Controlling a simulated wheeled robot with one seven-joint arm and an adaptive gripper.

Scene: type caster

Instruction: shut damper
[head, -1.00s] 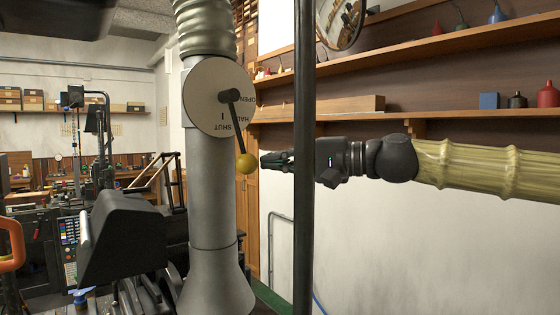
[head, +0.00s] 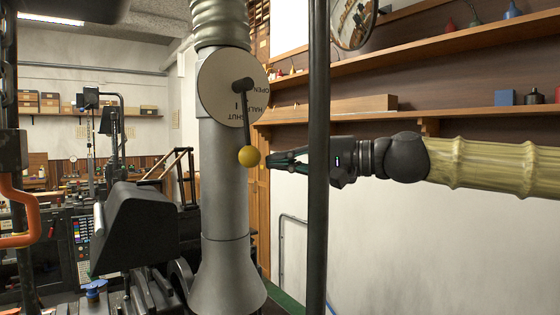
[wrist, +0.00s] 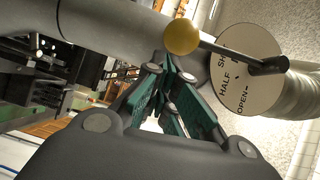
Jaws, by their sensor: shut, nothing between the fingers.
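The damper is a round white dial plate (head: 215,90) on a grey vertical duct (head: 222,190), marked OPEN, HALF and SHUT. Its dark lever (head: 245,125) hangs nearly straight down from the pivot, near the SHUT and HALF marks, and ends in a yellow ball (head: 249,156). My gripper (head: 270,160) is shut and empty, with its tips at the ball's right side. Contact is hard to tell. In the wrist view, the ball (wrist: 182,36) is just beyond the dark green fingers (wrist: 163,68), and the dial (wrist: 243,92) is on the right.
A dark vertical post (head: 318,200) crosses in front of my arm near the gripper. Black machinery (head: 140,225) stands left of the duct. Shelves (head: 440,118) with cans and bottles line the right wall.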

